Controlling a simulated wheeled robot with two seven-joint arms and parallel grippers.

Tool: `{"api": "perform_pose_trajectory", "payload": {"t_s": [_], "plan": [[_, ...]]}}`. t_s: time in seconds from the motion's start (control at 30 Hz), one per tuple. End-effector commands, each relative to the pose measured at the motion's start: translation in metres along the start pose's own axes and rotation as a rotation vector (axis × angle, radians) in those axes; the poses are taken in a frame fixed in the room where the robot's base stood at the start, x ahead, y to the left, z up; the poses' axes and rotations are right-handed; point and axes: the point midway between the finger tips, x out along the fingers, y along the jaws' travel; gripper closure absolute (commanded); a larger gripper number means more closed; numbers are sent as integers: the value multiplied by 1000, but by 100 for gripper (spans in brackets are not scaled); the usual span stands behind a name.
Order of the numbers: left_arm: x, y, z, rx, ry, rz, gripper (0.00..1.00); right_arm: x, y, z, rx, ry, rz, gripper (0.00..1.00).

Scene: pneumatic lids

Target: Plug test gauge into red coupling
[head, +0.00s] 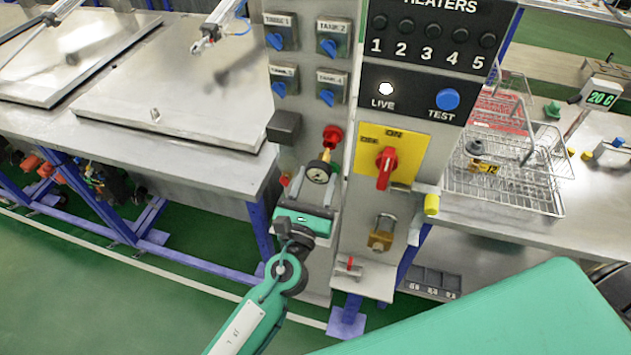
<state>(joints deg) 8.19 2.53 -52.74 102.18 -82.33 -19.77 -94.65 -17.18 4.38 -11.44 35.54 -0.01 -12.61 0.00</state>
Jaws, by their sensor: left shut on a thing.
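The red coupling (332,136) sits on the grey panel post, below the tank switches. The test gauge (318,173) has a round white dial with a dark rim and a brass stem that points up at the coupling. The stem's tip is at or just below the coupling; I cannot tell whether it is inside. My left gripper (312,190), on a green arm from below, is shut on the test gauge, just under the coupling. Its fingers are partly hidden behind the gauge and the green gripper body. My right gripper is not in view; a large green surface fills the lower right.
A yellow plate with a red rotary switch (387,168) stands right of the gauge. A brass padlock (382,233) hangs below it. A dark box (284,127) juts out left of the coupling. A wire basket (510,170) stands on the right bench.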

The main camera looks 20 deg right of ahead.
Motion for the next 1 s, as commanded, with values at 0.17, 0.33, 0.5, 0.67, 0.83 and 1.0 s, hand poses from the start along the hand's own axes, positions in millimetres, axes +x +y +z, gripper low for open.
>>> {"api": "perform_pose_trajectory", "payload": {"t_s": [0.17,0.33,0.5,0.67,0.83,1.0], "plan": [[4,0,-1,0,-1,0,74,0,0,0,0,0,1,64],[8,0,-2,0,-1,0,74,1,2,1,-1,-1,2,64],[11,0,-2,0,-2,0,74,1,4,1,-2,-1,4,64],[15,0,-3,-1,-1,0,74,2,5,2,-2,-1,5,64],[18,0,-4,-1,-1,0,74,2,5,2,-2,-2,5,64],[22,0,-5,0,-1,0,74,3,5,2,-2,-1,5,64]]}}
